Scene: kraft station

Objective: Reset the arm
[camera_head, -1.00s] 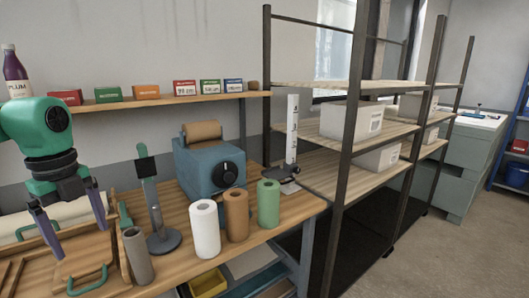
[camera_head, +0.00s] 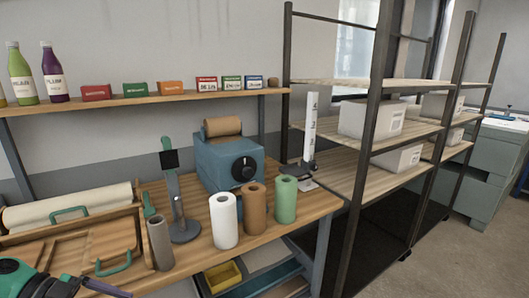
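My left gripper (camera_head: 100,287) shows at the bottom left edge, with the green and black end of my arm beside it. One purple-grey finger points to the right, low in front of the workbench. The rest of the gripper is cut off by the bottom edge, so I cannot tell whether it is open or shut. No object shows in it. My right gripper is not in view.
The workbench (camera_head: 205,258) holds a wooden tray with a green handle (camera_head: 113,264), a grey roll (camera_head: 160,243), white (camera_head: 223,222), brown (camera_head: 253,210) and green (camera_head: 286,200) rolls, and a blue machine (camera_head: 228,166). Metal shelving (camera_head: 365,150) stands right.

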